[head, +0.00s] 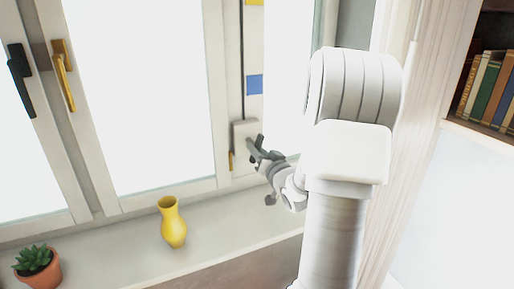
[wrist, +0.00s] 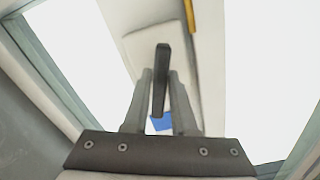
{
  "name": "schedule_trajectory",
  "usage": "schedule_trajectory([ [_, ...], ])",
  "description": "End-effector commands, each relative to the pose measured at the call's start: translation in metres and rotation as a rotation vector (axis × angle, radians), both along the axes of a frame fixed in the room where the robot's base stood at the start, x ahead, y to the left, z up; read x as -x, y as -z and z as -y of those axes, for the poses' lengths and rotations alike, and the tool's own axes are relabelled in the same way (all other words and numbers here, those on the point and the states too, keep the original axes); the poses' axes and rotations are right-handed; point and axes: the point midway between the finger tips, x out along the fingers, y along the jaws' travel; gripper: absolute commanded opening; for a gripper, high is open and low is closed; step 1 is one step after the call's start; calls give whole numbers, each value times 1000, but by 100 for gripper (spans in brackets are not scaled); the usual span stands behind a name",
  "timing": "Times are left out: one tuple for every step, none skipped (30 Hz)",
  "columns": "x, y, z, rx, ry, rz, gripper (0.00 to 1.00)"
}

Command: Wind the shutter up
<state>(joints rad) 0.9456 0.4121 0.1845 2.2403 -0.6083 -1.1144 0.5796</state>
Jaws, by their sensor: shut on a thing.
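A pale winder box (head: 239,131) is mounted on the window frame, with a thin dark line (head: 242,60) running up above it. My gripper (head: 256,152) reaches in from the right to the front of this box. In the wrist view, a dark crank handle (wrist: 161,65) stands between the two grey fingers of my gripper (wrist: 160,82), which are shut on it. In the head view the handle is small and hard to tell from the fingers. The shutter itself cannot be made out; the window panes (head: 140,90) are bright white.
A yellow vase (head: 173,225) and a potted succulent (head: 37,268) stand on the sill (head: 120,252). A black window handle (head: 20,78) and a brass one (head: 64,78) are at the left. A blue square (head: 254,85) is on the frame. Books (head: 488,85) are shelved at the right.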

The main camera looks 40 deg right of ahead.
Motion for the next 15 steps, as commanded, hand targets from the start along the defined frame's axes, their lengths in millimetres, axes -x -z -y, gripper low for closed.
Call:
schedule_trajectory([
  [0,-2,0,-43,1,9,0],
  [0,-2,0,-71,1,16,0],
  [0,-2,0,-108,1,25,0],
  [0,-2,0,-135,0,32,0],
  [0,-2,0,-163,0,38,0],
  [0,-2,0,-200,0,47,0],
  [0,-2,0,-228,0,54,0],
  [0,-2,0,-256,0,61,0],
  [0,-2,0,-292,1,69,0],
  [0,-2,0,-320,1,76,0],
  [0,-3,0,-348,0,82,0],
  [0,-3,-1,-385,0,91,0],
  [0,-2,-1,-413,0,98,0],
  [0,-2,-1,-441,0,104,0],
  [0,-2,-1,-478,0,113,0],
])
